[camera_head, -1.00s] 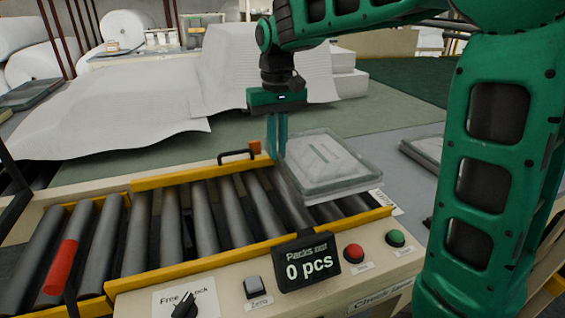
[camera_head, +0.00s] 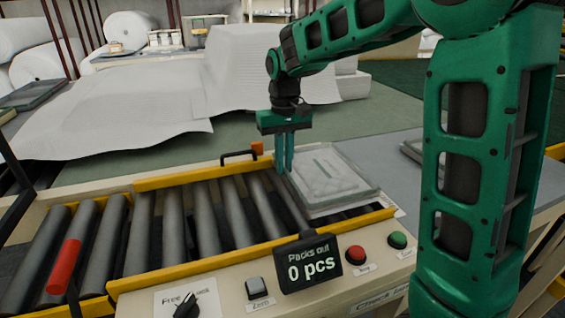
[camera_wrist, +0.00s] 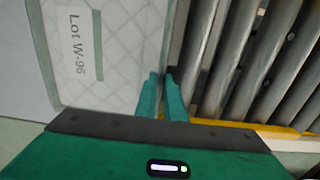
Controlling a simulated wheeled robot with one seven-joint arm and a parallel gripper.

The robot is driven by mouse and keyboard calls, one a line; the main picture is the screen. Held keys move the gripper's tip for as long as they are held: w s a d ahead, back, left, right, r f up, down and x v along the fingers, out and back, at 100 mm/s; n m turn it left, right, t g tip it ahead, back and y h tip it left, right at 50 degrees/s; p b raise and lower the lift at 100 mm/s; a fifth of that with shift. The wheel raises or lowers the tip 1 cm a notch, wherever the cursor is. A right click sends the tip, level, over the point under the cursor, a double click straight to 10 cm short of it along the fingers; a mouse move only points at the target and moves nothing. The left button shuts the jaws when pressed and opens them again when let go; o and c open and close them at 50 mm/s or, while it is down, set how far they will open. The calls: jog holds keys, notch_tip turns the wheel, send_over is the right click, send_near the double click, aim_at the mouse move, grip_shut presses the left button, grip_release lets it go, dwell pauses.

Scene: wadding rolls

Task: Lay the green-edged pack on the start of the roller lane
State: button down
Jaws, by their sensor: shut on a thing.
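The pack (camera_head: 335,178) is a flat, quilted, clear-wrapped pad with a dull green-grey edge and a green stripe. It lies nearly flat at the right end of the roller lane (camera_head: 205,215); whether it rests fully on the rollers is hard to tell. In the wrist view the pack (camera_wrist: 115,60) shows a white label reading "Lot W-96". My gripper (camera_head: 286,170) points down at the pack's left edge and is shut on it. In the wrist view my gripper's fingers (camera_wrist: 162,80) pinch that edge, with bare rollers just to the right.
Yellow rails line the lane, with a black handle (camera_head: 238,155) at the far rail. A counter sign (camera_head: 308,262) reads "0 pcs", beside red (camera_head: 355,255) and green (camera_head: 398,239) buttons. A red roller (camera_head: 64,267) is at left. Another pack (camera_head: 412,150) lies on the grey table at right.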

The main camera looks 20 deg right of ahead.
jog(key=shift+f, duration=0.5)
jog(key=c, duration=1.8)
grip_release()
jog(key=shift+c, duration=0.2)
jog(key=shift+r, duration=0.1)
notch_tip(320, 180, up, 13)
